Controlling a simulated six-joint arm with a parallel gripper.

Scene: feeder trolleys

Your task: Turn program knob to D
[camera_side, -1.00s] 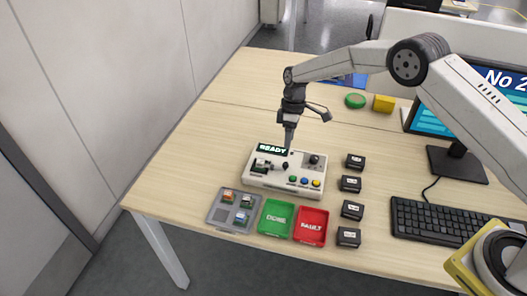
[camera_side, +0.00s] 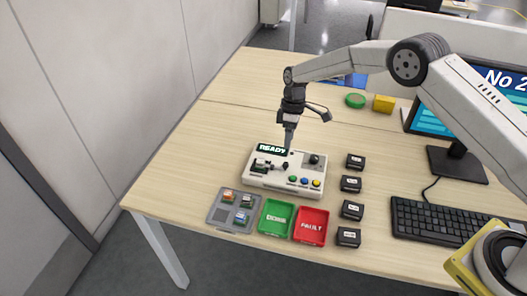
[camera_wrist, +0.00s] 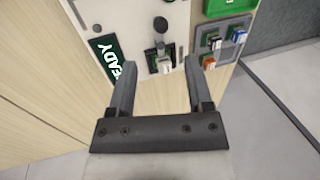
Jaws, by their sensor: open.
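The program knob appears to be the dark knob (camera_side: 314,159) at the back right of the pale control box (camera_side: 254,182). Its letters and pointer are too small to read. My gripper (camera_side: 287,151) points down over the back of the box, left of that knob, near the green READY display (camera_side: 270,148). In the wrist view my gripper (camera_wrist: 160,64) is open, with nothing between its fingers. That view shows the READY display (camera_wrist: 106,60) at left and a dark round-topped control (camera_wrist: 160,25), probably the small lever. The program knob cannot be made out there.
Green (camera_side: 275,218) and red (camera_side: 311,226) trays and a grey tray (camera_side: 218,214) with several small parts stand in front of the box. Several black blocks (camera_side: 350,184) line its right side. A keyboard (camera_side: 440,225) lies farther right. The table left of the box is clear.

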